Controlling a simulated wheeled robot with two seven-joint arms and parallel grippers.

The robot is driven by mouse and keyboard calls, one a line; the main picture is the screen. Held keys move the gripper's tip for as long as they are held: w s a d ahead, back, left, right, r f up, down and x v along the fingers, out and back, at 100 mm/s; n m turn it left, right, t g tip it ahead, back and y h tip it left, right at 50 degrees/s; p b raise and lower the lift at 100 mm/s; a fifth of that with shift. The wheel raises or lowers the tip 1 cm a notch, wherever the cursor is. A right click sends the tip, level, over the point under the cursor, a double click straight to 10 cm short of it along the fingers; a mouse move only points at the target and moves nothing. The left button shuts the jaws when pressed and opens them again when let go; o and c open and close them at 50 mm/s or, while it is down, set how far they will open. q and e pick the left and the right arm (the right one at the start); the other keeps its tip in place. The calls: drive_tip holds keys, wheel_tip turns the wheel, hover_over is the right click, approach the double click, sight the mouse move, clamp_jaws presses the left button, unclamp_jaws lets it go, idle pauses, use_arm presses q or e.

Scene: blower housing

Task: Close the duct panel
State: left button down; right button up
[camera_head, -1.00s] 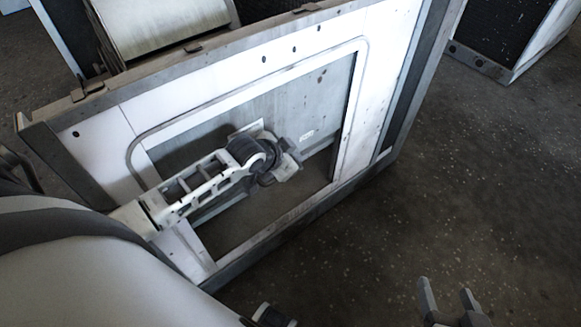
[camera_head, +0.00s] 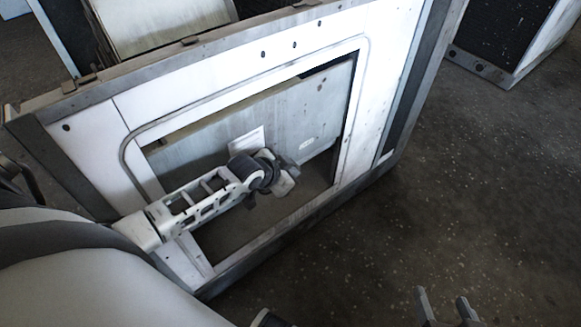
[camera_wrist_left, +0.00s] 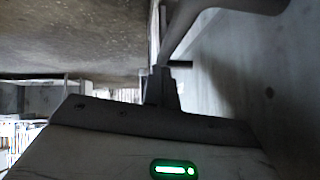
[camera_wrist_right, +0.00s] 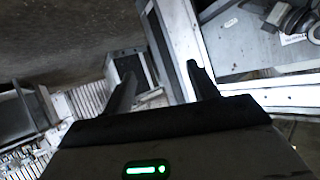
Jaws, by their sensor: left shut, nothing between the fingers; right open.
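The grey duct panel (camera_head: 320,105) shows in the opening of the white housing in the head view, with a pale label on it. It stands back from the frame (camera_head: 353,125), and dark space shows below it. My left gripper (camera_head: 289,177) is shut and empty, reaching into the opening close to the panel's lower part; I cannot tell whether it touches. In the left wrist view its fingers (camera_wrist_left: 161,88) are together beside a pale grey surface and under a curved grey bar. My right gripper (camera_head: 447,305) is open and empty, apart from the housing; its fingers also show in the right wrist view (camera_wrist_right: 158,82).
The white housing (camera_head: 85,135) has dark metal edges and a raised border around the opening. A pale metal drum (camera_head: 165,20) is behind its top edge. Another dark-meshed unit (camera_head: 500,35) stands at the upper right.

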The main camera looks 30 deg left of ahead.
wheel_tip(320, 180, down, 11)
drive_tip(key=w+a+g+b, duration=0.2)
drive_tip(key=a+b, duration=0.1)
drive_tip(key=b, duration=0.4)
use_arm(q)
wheel_tip(320, 180, down, 25)
drive_tip(key=b, duration=0.9)
drive_tip(key=shift+f, duration=0.2)
use_arm(e)
wheel_tip(320, 180, up, 7)
drive_tip(key=a+t+y, duration=0.2)
drive_tip(key=t+y, duration=0.2)
drive_tip(key=shift+w+a+m+t, duration=0.15)
drive_tip(key=shift+a+m+t, duration=0.2)
drive_tip(key=shift+m+t, duration=0.05)
